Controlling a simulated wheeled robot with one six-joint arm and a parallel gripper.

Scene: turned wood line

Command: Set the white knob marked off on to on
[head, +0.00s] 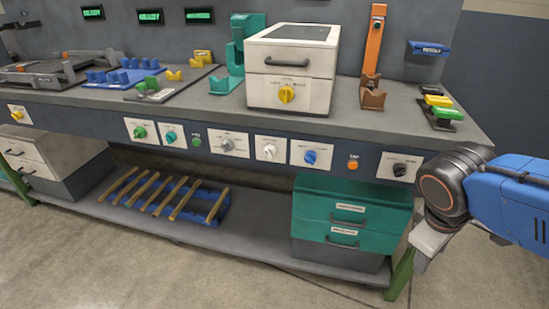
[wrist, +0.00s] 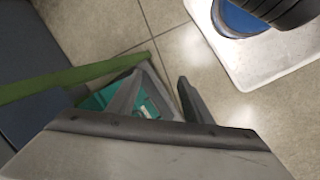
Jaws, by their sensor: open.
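The white knob (head: 269,151) sits on a white plate on the front panel of the workbench, near the middle of the head view. Its lettering is too small to read, so I cannot tell its setting. My gripper (head: 421,265) hangs low at the right, by the bench's front right leg, well away from the knob. In the wrist view my gripper (wrist: 158,92) has its two fingers apart with nothing between them. The knob is not in the wrist view.
A large grey knob (head: 228,145) and a blue knob (head: 310,157) flank the white knob. A black knob (head: 399,169) is nearer my arm. Teal drawers (head: 348,219) stand below the bench, beside its green leg (head: 401,275). The floor in front is clear.

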